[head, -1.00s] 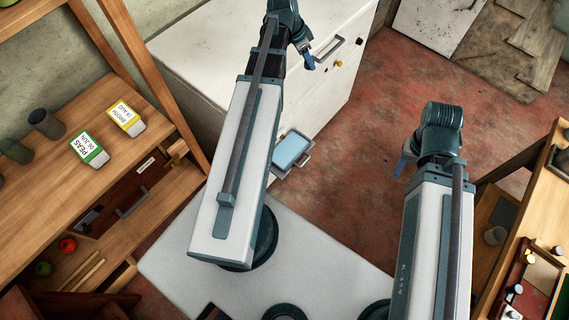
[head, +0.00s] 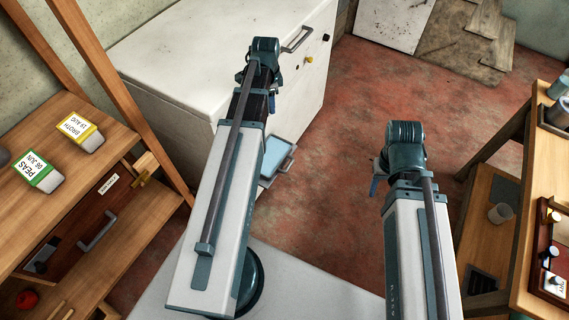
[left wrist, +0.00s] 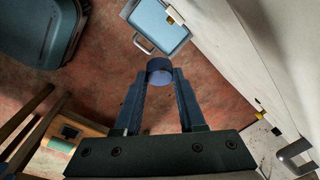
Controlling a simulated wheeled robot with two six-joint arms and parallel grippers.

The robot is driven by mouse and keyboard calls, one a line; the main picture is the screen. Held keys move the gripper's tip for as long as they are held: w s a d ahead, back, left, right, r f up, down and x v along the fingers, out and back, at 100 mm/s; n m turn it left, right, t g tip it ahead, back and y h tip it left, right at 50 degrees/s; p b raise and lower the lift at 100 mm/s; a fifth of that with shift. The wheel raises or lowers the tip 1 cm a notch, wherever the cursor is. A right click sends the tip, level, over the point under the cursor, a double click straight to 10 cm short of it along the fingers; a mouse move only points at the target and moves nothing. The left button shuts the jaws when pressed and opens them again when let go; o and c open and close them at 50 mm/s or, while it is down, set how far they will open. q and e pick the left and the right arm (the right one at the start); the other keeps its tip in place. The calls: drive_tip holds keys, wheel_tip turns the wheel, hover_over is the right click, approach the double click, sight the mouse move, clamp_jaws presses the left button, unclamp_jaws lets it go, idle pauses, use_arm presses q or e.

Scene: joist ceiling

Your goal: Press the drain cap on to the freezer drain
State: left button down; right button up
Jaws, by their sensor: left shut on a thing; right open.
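My left gripper (left wrist: 160,82) is shut on a short round dark-blue piece, apparently the drain cap (left wrist: 159,66), held between its fingertips in the left wrist view. In the head view its fingers and the cap are hidden behind my left wrist. The white chest freezer (head: 215,60) stands at the back; in the left wrist view its wall (left wrist: 220,45) is to the right, apart from the cap. A yellow knob (head: 309,60) and a small dark spot beside it are on the freezer's front; I cannot tell which is the drain. My right gripper (head: 376,184) is open, over the floor.
A light-blue tray (head: 290,165) with a handle lies on the floor at the freezer's base. A wooden shelf with food boxes (head: 80,130) stands left, and a wooden bench (head: 540,180) right.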

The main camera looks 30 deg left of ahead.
use_arm(q)
drive_tip(key=d+f+m+y+b, duration=0.1)
drive_tip(key=f+y+b, duration=0.3)
drive_tip(key=f+b, duration=0.5)
drive_tip(key=d+f+m+t+y+b, duration=0.1)
drive_tip(key=f+m+y+b, duration=0.3)
drive_tip(key=f+b, duration=0.5)
drive_tip(key=w+d+f+m+y+b, duration=0.1)
drive_tip(key=f+y+b, duration=0.4)
drive_tip(key=b, duration=1.6)
drive_tip(key=shift+d+f+m, duration=0.8)
drive_tip(key=shift+f, duration=1.5)
drive_tip(key=shift+w+a, duration=0.15)
drive_tip(key=shift+a, duration=1.25)
drive_tip(key=shift+w+a, duration=0.15)
drive_tip(key=shift+a, duration=1.2)
drive_tip(key=shift+w+a, duration=0.1)
drive_tip(key=shift+a, duration=1.15)
drive_tip(key=shift+a, duration=0.2)
drive_tip(key=shift+c, duration=2.1)
unclamp_jaws()
